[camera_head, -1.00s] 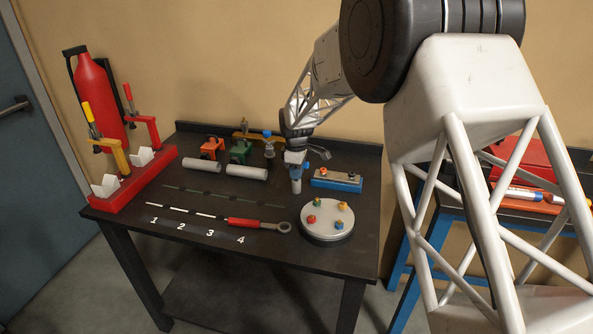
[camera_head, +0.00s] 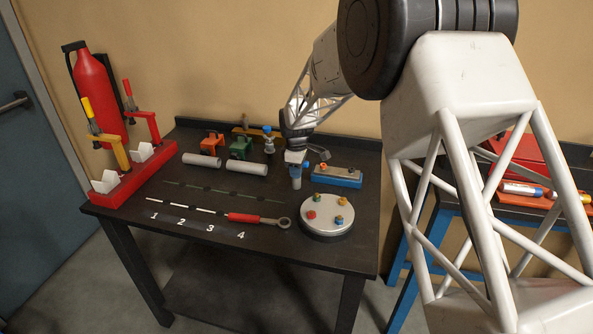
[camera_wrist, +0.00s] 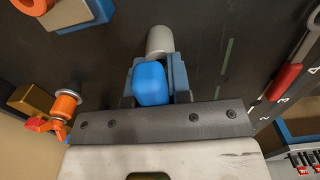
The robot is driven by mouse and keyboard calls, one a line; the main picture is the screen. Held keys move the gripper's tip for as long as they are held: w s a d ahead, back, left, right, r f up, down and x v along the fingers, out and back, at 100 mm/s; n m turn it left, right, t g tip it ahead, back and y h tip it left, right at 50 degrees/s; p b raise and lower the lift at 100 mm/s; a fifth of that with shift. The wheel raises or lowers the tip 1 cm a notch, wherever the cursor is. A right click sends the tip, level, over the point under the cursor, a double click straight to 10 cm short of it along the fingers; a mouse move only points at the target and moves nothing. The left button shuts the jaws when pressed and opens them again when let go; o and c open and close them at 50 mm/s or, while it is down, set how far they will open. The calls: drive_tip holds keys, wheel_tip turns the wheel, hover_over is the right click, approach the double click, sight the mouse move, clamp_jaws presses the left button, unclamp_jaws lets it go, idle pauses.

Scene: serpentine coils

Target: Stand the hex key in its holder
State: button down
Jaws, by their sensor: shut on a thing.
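My gripper (camera_head: 296,166) points down over the back middle of the dark workbench. In the wrist view my gripper (camera_wrist: 153,88) is shut on a rounded blue piece (camera_wrist: 151,83). I take this piece for the hex key's handle, seen end-on; any shaft is hidden. A grey cylinder (camera_wrist: 160,40) shows just beyond the fingers, and the same upright grey cylinder (camera_head: 296,183) shows under the gripper in the head view. I take it for the holder. Whether the key's tip is inside it or apart from it I cannot tell.
A blue block with knobs (camera_head: 337,179) is close on the right. A round plate with coloured knobs (camera_head: 326,222) and a red-handled wrench (camera_head: 246,218) lie in front. Two grey cylinders (camera_head: 246,169) lie left, before a green clamp (camera_head: 240,147). A red stand (camera_head: 130,174) is farther left.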

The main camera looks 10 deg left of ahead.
drive_tip(key=c, duration=1)
unclamp_jaws()
drive_tip(key=shift+r, duration=3.9)
